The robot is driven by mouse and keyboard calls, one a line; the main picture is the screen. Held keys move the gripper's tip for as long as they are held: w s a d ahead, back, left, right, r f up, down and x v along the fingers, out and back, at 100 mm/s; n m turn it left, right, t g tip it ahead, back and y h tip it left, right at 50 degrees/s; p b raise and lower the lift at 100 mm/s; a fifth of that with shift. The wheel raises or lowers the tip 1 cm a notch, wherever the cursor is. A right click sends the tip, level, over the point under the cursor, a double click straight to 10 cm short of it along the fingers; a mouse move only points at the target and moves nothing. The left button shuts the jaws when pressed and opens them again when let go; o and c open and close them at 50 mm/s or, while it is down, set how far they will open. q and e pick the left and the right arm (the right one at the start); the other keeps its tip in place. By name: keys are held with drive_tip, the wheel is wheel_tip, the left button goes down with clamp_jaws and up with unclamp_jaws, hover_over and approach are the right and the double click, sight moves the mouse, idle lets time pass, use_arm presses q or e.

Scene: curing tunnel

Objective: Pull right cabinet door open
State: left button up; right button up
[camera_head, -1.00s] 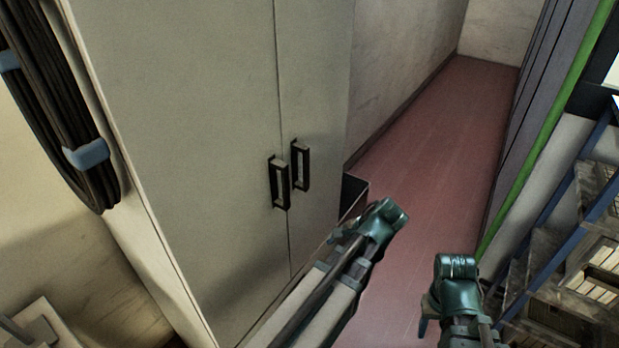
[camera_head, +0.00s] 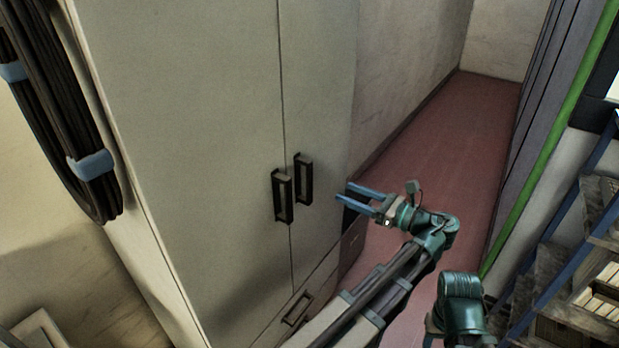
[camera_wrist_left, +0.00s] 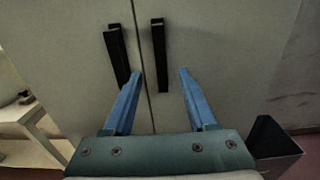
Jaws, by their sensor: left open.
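The tall pale cabinet has a left door (camera_head: 190,130) and a narrower right door (camera_head: 322,100), which meet flush at a seam. The right door's black handle (camera_head: 303,179) and the left door's black handle (camera_head: 283,196) stand side by side at the seam. My left gripper (camera_head: 343,193) is open and empty, just right of the right handle and apart from it. In the left wrist view its blue fingers (camera_wrist_left: 158,75) point at the doors, with the right handle (camera_wrist_left: 160,55) between them in the picture and the left handle (camera_wrist_left: 117,55) left of them. My right gripper's fingers are hidden.
A drawer front with a handle (camera_head: 297,308) is below the doors. A dark open bin (camera_wrist_left: 270,140) stands to the right. Coiled cable (camera_head: 62,110) hangs at the left. Reddish floor (camera_head: 430,130) is clear in the aisle, and wooden shelving (camera_head: 575,250) stands right.

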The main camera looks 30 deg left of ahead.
sight(311, 178)
use_arm(q)
drive_tip(key=a, duration=0.8)
drive_tip(key=w+a, duration=0.1)
drive_tip(key=a, duration=0.3)
drive_tip(key=shift+a, duration=0.35)
drive_tip(key=shift+c, duration=0.3)
clamp_jaws()
idle(0.5)
